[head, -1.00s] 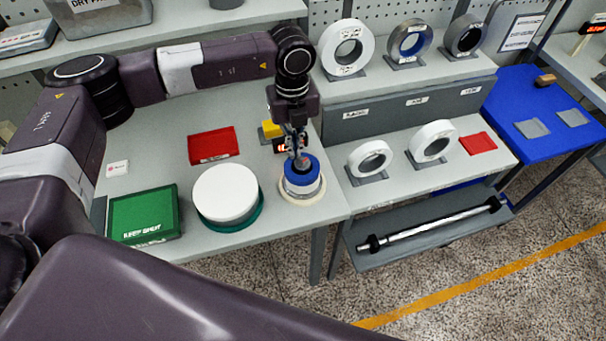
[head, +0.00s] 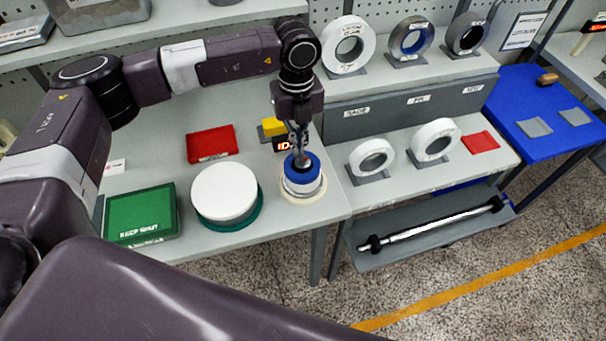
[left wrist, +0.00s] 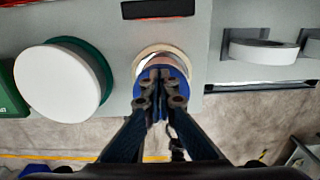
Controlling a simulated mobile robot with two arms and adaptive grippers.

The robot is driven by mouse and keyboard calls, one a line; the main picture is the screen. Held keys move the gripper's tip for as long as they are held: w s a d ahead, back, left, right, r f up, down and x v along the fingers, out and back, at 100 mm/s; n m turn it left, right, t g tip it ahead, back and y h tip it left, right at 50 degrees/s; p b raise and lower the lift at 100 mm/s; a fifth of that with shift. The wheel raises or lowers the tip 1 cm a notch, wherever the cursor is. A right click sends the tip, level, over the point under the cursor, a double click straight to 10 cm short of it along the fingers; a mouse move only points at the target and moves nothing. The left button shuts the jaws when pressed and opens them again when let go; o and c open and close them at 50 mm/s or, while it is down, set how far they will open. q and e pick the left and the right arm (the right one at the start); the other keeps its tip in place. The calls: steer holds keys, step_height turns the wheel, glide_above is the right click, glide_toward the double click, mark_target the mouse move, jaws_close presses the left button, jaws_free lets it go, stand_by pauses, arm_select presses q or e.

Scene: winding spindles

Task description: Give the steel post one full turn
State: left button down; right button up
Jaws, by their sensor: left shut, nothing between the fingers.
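The steel post (head: 303,163) shows as a small grey piece at the centre of a blue-topped round spindle (head: 292,171). The spindle has a silvery body and stands on a cream ring (head: 290,197) near the table's front right corner. My left gripper (head: 301,154) points down over the post, its fingers together and empty. I cannot tell whether the fingertips touch the post. In the left wrist view the shut fingers (left wrist: 160,75) cover the middle of the blue top (left wrist: 180,80), and the post is hidden behind them. My right gripper is not in view.
A white disc on a green base (head: 224,191) stands left of the spindle. A small display (head: 285,145) with red characters and a yellow block (head: 273,127) sit behind it. A green box (head: 142,215) and red tray (head: 211,143) lie farther left. White rings (head: 436,140) stand on the right.

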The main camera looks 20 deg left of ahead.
arm_select(q)
steer(key=shift+d+f+b, duration=0.15)
steer(key=shift+d+b, duration=0.2)
steer(key=shift+w+a, duration=0.1)
steer(key=shift+w, duration=0.1)
steer(key=shift+w+a+r, duration=0.1)
steer(key=shift+w+r, duration=0.05)
steer(key=shift+r, duration=0.05)
steer(key=shift+w+r, duration=0.1)
steer(key=shift+r, duration=0.55)
steer(key=shift+r+p, duration=1.25)
steer(key=shift+r, duration=1.15)
steer(key=shift+a, duration=0.1)
steer(key=shift+a, duration=0.1)
